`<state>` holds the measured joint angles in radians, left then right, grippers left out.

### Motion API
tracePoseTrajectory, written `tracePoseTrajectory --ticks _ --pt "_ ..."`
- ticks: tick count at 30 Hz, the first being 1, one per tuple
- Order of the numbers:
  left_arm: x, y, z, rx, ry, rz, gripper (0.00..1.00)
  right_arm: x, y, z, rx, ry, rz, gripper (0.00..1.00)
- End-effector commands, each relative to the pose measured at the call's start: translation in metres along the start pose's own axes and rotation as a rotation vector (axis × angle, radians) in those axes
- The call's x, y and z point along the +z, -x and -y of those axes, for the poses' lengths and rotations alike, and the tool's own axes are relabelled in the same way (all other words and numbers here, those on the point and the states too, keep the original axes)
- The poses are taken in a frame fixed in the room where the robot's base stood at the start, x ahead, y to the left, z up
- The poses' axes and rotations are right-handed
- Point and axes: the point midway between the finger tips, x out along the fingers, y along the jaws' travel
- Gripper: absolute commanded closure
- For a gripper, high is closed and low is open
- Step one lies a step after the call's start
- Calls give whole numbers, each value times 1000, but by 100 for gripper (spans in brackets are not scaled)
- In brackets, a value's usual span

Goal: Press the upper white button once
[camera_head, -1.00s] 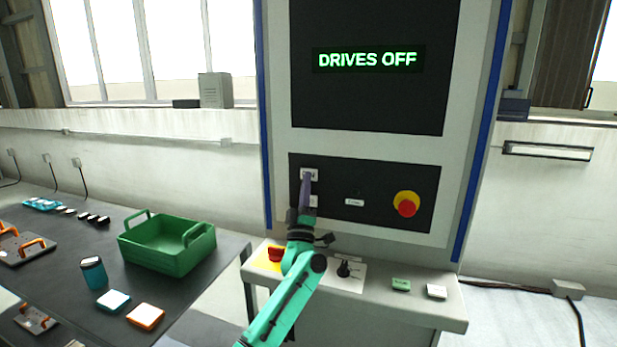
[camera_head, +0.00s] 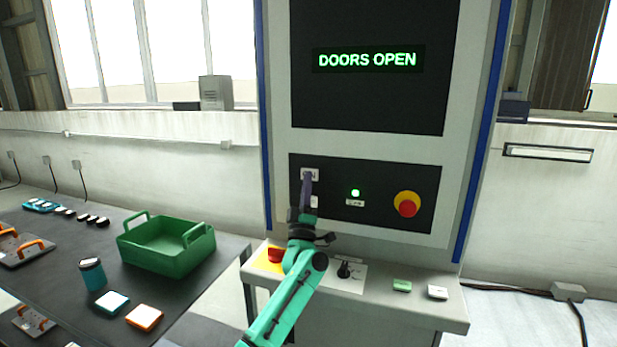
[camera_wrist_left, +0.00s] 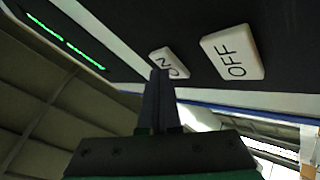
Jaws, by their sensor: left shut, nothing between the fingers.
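The upper white button (camera_head: 316,174), marked ON, sits at the left of the black control panel (camera_head: 385,170). It also shows in the left wrist view (camera_wrist_left: 172,58), partly behind my fingertips. A lower white button (camera_head: 315,202) is partly hidden by my gripper; the left wrist view shows a white button marked OFF (camera_wrist_left: 233,53) beside the ON one. My left gripper (camera_head: 308,173) is shut and empty, its tips right at the upper button in both views. I cannot tell whether they touch it. My right gripper is not in view.
A green lamp (camera_head: 355,193) is lit on the panel, left of a red stop knob (camera_head: 407,204). The screen (camera_head: 370,100) reads DOORS OPEN. A ledge (camera_head: 455,309) with several controls juts out below. A green crate (camera_head: 168,255) stands on the dark table at left.

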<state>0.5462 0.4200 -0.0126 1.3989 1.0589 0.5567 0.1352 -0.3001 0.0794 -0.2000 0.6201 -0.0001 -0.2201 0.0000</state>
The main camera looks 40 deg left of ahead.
Motion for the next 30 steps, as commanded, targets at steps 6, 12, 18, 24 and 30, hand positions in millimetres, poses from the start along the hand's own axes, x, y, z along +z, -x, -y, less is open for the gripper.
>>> tracePoseTrajectory --ticks 6,12,18,24,30 --pt "-2 2 -3 -1 0 1 100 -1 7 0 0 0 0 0" --pt "-8 9 -9 -1 0 2 100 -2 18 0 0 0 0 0" --pt "-8 11 -8 0 0 0 100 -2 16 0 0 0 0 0" --pt "-12 14 -13 -2 0 2 100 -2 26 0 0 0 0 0" --pt "-23 27 -24 -2 0 2 100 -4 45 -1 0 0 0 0"
